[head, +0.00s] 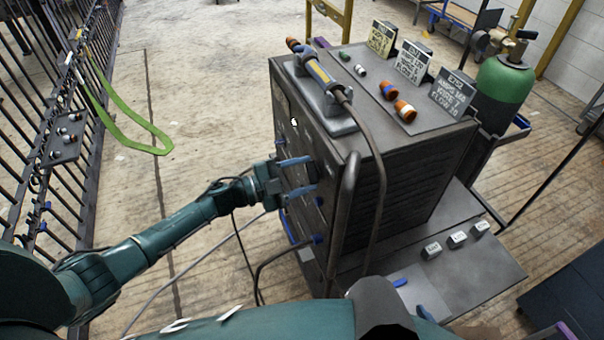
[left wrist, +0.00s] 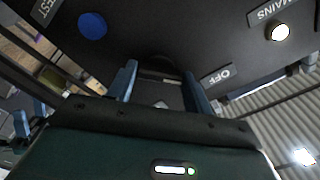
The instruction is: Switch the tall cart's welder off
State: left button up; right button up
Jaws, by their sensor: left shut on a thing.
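The welder (head: 400,170) is a dark box on the cart, with a louvred side and a front panel facing left. My left gripper (head: 298,176) reaches in from the left, its two blue fingers at that panel. In the left wrist view, the fingers (left wrist: 161,88) are shut on a dark switch handle (left wrist: 160,72), which is mostly in shadow. An OFF label (left wrist: 217,75) sits right of the switch. A MAINS label (left wrist: 272,10) is above a lit whitish lamp (left wrist: 281,32). A blue round button (left wrist: 92,26) is near a TEST label (left wrist: 44,10). My right gripper does not show.
A torch (head: 315,75) rests on top, its cable draping down the near side. Small fittings (head: 404,110) and label cards (head: 455,92) stand there too. A green gas cylinder (head: 503,82) stands behind.

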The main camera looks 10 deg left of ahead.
pick_arm(q)
jog(key=o, duration=1)
jog(key=b+v, duration=0.1)
jog(key=v, duration=1.2)
jog(key=shift+s+b, duration=0.1)
jog(key=shift+b, duration=0.2)
jog(key=s+d+f+n+t+y, duration=0.3)
jog(key=s+d+n+t+y, duration=0.15)
jog(key=d+n, duration=0.3)
jog(key=s+f+n+g+y, duration=0.1)
jog(key=s+n+y, duration=0.1)
jog(key=s+n, duration=0.1)
jog(key=s+f+n+g+y+p, duration=0.1)
jog(key=s+f+n+y, duration=0.1)
jog(key=s+n, duration=0.2)
jog(key=s+f+n+g+y, duration=0.2)
jog(key=s+n+y, duration=0.1)
jog(key=s, duration=0.2)
jog(key=shift+s+d+f+n, duration=0.1)
jog(key=shift+s+d+n, duration=0.15)
jog(key=shift+s, duration=0.05)
